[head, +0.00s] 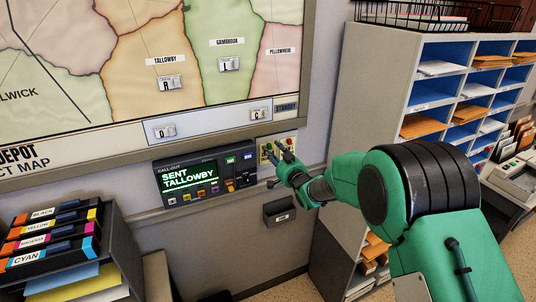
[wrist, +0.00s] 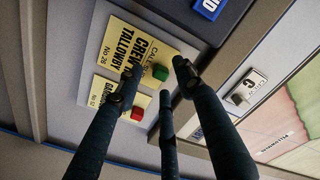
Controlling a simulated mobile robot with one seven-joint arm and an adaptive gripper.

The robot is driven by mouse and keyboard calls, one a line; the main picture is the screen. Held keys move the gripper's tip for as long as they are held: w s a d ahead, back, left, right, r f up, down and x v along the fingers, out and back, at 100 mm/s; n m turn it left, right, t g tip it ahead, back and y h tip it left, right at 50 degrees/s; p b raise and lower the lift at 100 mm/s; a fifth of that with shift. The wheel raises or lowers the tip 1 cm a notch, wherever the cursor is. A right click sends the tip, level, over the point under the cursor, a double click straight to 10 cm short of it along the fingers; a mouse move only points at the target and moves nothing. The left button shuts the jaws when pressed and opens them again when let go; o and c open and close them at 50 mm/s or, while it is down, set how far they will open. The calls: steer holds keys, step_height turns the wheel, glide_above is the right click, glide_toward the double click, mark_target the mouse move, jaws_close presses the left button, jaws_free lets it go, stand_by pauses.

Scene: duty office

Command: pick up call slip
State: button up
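Two yellow call slips are on a pale panel on the wall. The Tallowby slip (wrist: 140,48), No 26, has a green block (wrist: 160,73) at its edge. The second slip (wrist: 108,93), partly hidden by a finger, has a red block (wrist: 137,113). In the head view the yellow slip area (head: 291,141) is right of the call-out box, partly covered by my fingers. My gripper (wrist: 155,72) is open, its dark fingers spread in front of the slips, with the green block showing between the fingertips. Contact cannot be told. In the head view my gripper (head: 274,153) reaches up to the panel.
The call-out box (head: 206,174) reads "SENT TALLOWBY". The district map (head: 130,60) hangs above. A small dark wall box (head: 281,211) is below my wrist. Pigeonhole shelves (head: 375,75) stand right, behind my arm. A rack of toner cartridges (head: 112,243) stands left.

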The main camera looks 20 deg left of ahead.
steer(key=shift+x, duration=0.8)
steer(key=c, duration=0.9)
